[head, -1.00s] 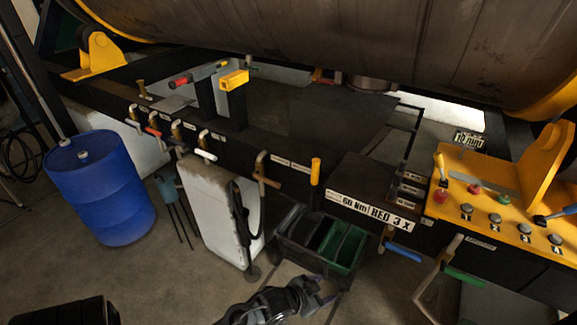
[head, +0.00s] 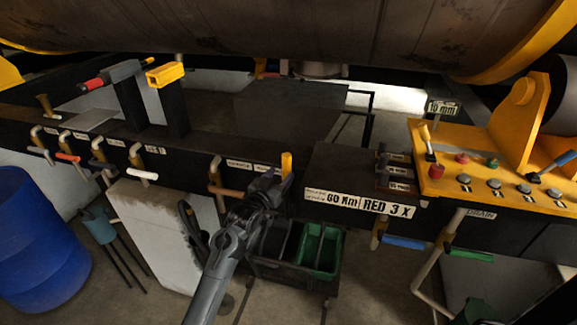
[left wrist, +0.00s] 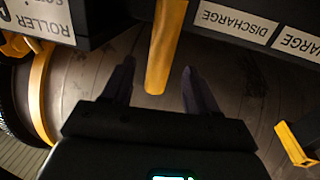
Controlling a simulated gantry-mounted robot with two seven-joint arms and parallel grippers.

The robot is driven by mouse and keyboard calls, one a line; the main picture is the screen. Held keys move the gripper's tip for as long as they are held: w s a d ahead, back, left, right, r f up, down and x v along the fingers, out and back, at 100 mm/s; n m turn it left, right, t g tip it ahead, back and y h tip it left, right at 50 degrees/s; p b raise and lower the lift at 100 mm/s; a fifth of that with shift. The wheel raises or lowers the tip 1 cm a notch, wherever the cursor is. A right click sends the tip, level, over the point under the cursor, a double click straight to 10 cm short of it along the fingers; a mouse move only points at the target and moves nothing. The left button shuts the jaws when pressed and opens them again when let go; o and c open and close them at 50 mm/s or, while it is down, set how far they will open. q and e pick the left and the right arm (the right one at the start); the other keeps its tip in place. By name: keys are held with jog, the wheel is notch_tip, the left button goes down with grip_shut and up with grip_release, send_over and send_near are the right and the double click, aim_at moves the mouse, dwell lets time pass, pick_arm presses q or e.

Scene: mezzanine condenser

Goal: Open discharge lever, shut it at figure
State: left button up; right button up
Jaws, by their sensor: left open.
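The yellow lever (head: 286,166) stands upright at the edge of the black frame, beside small white labels (head: 240,163). In the left wrist view the yellow lever (left wrist: 165,45) hangs down between the fingers, and a label (left wrist: 238,24) near it reads DISCHARGE upside down. My left gripper (head: 268,182) is at the lever in the head view. In the left wrist view my left gripper (left wrist: 158,76) is open, a finger on each side of the lever's end. Contact cannot be told. My right gripper is not in view.
A brown-handled valve (head: 226,191) sits left of the lever. A yellow button panel (head: 480,183) is at right. A bin cart (head: 318,250) stands below. A large drum (head: 300,35) hangs overhead. A blue barrel (head: 38,245) is at left.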

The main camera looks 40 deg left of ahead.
aim_at(290, 165)
pick_arm(q)
jog(key=w, duration=0.3)
jog(key=w+a, duration=0.1)
jog(key=w, duration=0.3)
jog(key=shift+a, duration=0.2)
jog(key=shift+c, duration=0.2)
grip_shut()
